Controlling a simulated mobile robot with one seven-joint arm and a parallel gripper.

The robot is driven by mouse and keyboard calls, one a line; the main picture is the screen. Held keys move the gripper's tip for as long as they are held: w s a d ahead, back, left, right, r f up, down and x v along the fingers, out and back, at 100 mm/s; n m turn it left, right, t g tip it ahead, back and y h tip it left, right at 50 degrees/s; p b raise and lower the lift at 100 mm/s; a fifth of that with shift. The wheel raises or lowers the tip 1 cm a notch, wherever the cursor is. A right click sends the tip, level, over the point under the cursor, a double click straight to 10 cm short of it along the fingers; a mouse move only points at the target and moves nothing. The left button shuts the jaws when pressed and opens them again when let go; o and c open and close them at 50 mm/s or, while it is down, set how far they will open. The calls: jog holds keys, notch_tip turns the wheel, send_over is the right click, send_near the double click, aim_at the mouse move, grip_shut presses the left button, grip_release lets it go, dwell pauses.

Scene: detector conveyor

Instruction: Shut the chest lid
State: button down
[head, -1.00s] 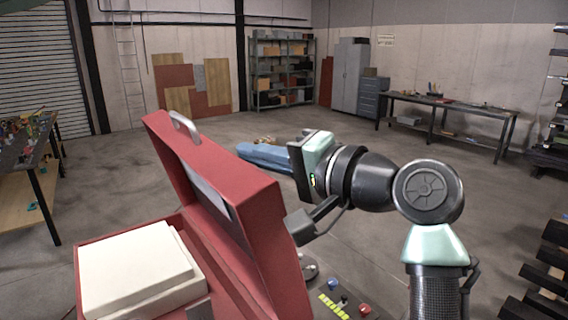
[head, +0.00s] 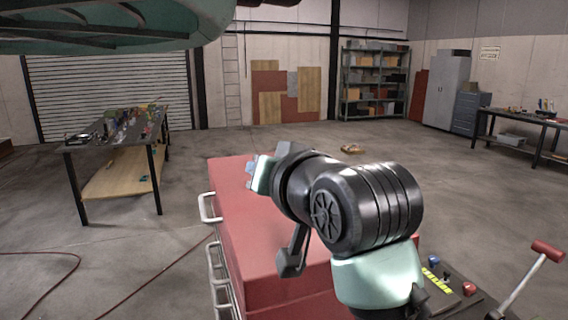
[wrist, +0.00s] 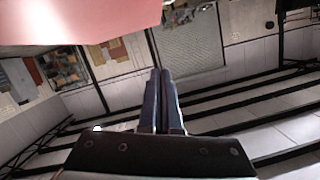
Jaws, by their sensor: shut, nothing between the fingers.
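The red chest (head: 315,308) stands below and in front of me in the head view. Its red lid (head: 252,235) is down over the box and looks about level; I cannot tell if a thin gap is left at its edge. The lid also shows as a pink-red surface in the wrist view (wrist: 80,20). My gripper (head: 249,169) is over the far part of the lid, partly hidden by my wrist. In the wrist view its two dark blue fingers (wrist: 160,72) are together and empty, apart from the red surface in the picture; contact cannot be told.
White handles (head: 209,208) stick out on the chest's left side. A control panel with a red-knobbed lever (head: 520,280) is at the lower right. A workbench with small items (head: 115,140) stands at the left. A dark red hose lies on the floor. Open floor surrounds the chest.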

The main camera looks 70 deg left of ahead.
aim_at(231, 241)
jog(key=s+f+n+b, duration=0.1)
jog(key=f+b, duration=0.1)
jog(key=f, duration=0.1)
jog(key=s+f+n+t+b, duration=0.1)
jog(key=s+f+b, duration=0.1)
jog(key=f+b, duration=0.1)
jog(key=s+f+n+b, duration=0.1)
jog(key=f+b, duration=0.1)
jog(key=f, duration=0.3)
jog(key=shift+s+a+f+n, duration=0.1)
jog(key=shift+s+a+n, duration=0.2)
jog(key=shift+s+a, duration=0.05)
jog(key=shift+f, duration=0.1)
jog(key=d+r+p, duration=0.2)
jog(key=d+r, duration=0.5)
jog(key=d, duration=0.2)
jog(key=shift+s+d+t, duration=0.3)
jog(key=shift+s+d, duration=0.05)
jog(key=shift+d, duration=0.05)
jog(key=shift+r, duration=0.1)
